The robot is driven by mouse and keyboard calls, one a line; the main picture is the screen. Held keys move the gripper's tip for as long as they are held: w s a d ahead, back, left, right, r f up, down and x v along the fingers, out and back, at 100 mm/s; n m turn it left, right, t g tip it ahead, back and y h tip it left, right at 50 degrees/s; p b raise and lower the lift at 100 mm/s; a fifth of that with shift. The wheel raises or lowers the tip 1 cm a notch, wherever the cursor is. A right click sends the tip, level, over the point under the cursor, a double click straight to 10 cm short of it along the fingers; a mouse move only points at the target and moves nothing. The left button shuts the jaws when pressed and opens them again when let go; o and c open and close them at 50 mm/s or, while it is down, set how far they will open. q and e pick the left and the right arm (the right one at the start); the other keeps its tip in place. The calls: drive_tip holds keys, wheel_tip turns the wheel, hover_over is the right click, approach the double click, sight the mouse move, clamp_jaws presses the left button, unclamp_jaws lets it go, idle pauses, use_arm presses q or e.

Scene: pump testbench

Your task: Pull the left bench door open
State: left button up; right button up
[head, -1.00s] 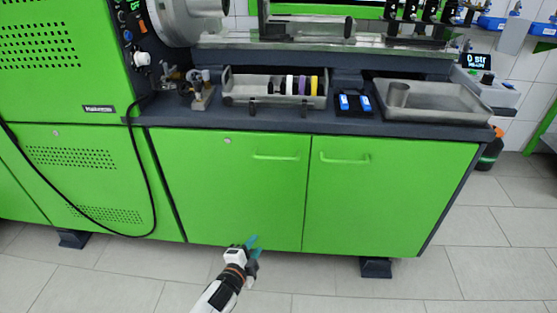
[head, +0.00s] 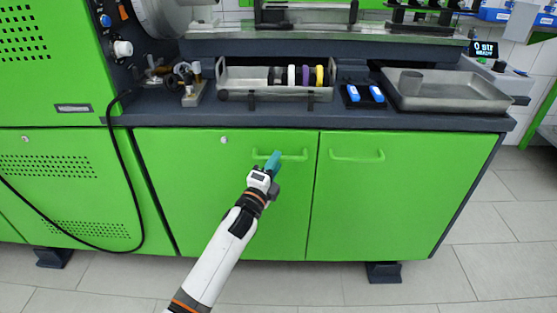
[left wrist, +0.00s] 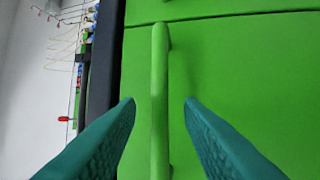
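The left bench door (head: 222,195) is a green panel, closed flush in the bench front. Its green bar handle (head: 295,155) runs level near the door's top right. My left gripper (head: 273,161) is at the left part of this handle. In the left wrist view the handle (left wrist: 160,100) stands between the two teal fingers of the left gripper (left wrist: 160,115), with a gap on both sides. The fingers are open. My right gripper is in neither view.
The right bench door (head: 400,195) with its own handle (head: 357,156) is closed beside it. On the worktop stand a tray with coloured rings (head: 235,95), blue-topped items (head: 353,94) and a metal tray (head: 455,96). A black cable (head: 122,160) hangs left. The tiled floor in front is clear.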

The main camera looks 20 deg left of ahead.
use_arm(q)
drive_tip(key=shift+x, duration=1.5)
drive_tip(key=shift+c, duration=0.3)
clamp_jaws()
